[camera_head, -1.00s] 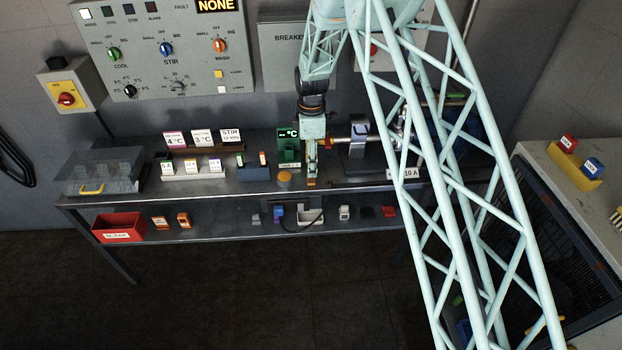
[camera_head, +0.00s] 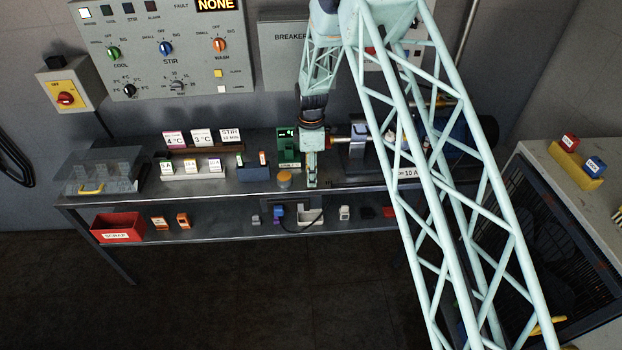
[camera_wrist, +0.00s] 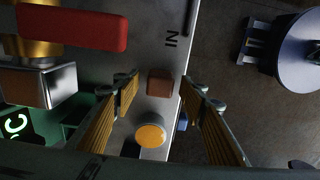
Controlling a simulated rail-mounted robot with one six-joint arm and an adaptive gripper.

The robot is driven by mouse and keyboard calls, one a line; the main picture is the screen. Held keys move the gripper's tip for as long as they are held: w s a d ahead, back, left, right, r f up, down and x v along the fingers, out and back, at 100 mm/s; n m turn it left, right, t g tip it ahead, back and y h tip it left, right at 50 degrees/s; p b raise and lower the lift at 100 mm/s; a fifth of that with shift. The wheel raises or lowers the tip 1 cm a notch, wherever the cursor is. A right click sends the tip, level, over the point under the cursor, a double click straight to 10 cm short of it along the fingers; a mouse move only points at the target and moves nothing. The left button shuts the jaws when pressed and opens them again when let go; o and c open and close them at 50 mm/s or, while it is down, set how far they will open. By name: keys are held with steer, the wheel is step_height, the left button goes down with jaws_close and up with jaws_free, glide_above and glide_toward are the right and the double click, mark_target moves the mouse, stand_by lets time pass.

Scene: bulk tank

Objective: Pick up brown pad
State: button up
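A small brown square pad (camera_wrist: 160,82) lies on the grey bench top near its edge in the wrist view. My gripper (camera_head: 312,184) points down at the bench's front edge in the head view. In the wrist view its two fingers stand apart, one on each side of the pad, with visible gaps to it. The pad is not clearly visible in the head view, where the fingers cover that spot. A round orange-topped button (camera_wrist: 150,137) sits beside the pad; it also shows in the head view (camera_head: 284,177), just left of my gripper.
A green display box (camera_head: 287,146) and a blue holder (camera_head: 254,173) stand left of my gripper. A metal pipe fitting (camera_head: 356,140) is close on the right. The lower shelf holds a red scrap bin (camera_head: 118,228) and small parts. A red bar (camera_wrist: 73,29) shows in the wrist view.

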steer(key=shift+c, duration=0.9)
steer(key=c, duration=0.8)
steer(key=shift+r, duration=0.1)
steer(key=shift+r+p, duration=0.3)
steer(key=shift+r, duration=1.45)
steer(key=s+d, duration=0.1)
steer(key=s, duration=0.4)
steer(key=s+d+r, duration=0.1)
steer(key=s+d, duration=0.1)
steer(key=s, duration=0.3)
steer(key=s+d, duration=0.1)
steer(key=s, duration=0.4)
steer(key=shift+s+d+r+p, duration=0.15)
steer(key=shift+s+p, duration=0.1)
steer(key=shift+p, duration=0.05)
steer(key=o, duration=0.3)
steer(key=shift+c, duration=1)
